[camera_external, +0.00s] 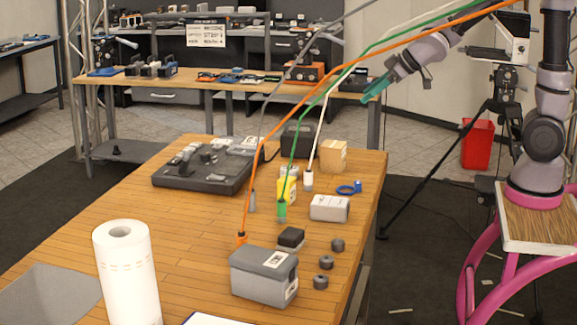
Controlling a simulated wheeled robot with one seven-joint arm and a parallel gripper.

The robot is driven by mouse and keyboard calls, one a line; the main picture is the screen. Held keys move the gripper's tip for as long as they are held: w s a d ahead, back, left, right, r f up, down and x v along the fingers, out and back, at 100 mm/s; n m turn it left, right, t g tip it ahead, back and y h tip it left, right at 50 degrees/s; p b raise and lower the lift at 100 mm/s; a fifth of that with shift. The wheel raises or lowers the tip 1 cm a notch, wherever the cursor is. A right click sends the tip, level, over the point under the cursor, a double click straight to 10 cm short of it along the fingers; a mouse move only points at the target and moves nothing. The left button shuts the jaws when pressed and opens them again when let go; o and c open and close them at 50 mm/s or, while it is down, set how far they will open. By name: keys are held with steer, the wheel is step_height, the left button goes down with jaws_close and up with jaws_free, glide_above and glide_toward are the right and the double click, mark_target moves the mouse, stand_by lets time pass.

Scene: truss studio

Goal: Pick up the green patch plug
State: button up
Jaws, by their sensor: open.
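The green patch plug (281,209) stands upright on the wooden table (190,255), with a green cable rising from its top toward the upper right. A white plug (308,181) on a white cable is behind it to the right, and a grey plug (252,200) is to its left. An orange plug (241,239) on an orange cable is nearer, beside a grey box. My gripper (374,90), with teal fingers, is raised high beyond the table's right side, well apart from the green plug. It is open and empty.
A grey battery-like box (262,277), a white box (329,208), a small black block (291,238) and dark knobs (326,262) surround the plugs. A yellow bottle (287,188) stands close behind the green one. Cables hang overhead. A paper roll (127,270) stands front left; mid-left table is clear.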

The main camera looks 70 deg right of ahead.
steer(key=w+a+f+n+y, duration=0.1)
steer(key=w+f+n, duration=0.1)
steer(key=w+f, duration=0.4)
steer(key=n+t+y, duration=0.1)
steer(key=n+y, duration=0.4)
steer(key=y, duration=0.3)
glide_toward(282, 212)
steer(key=d+r, duration=0.1)
steer(key=d, duration=0.1)
steer(key=s+d+r, duration=0.1)
steer(key=r, duration=0.1)
steer(key=shift+s+d+r, duration=0.1)
steer(key=shift+d+r, duration=0.1)
steer(key=shift+d, duration=0.2)
steer(key=shift+a+f, duration=0.15)
steer(key=shift+a, duration=0.1)
steer(key=x, duration=0.5)
steer(key=shift+f, duration=0.1)
steer(key=x, duration=0.4)
steer(key=shift+a+f, duration=0.1)
steer(key=shift+a, duration=0.3)
steer(key=shift+w+a+f, duration=0.2)
steer(key=shift+w, duration=0.15)
jaws_close()
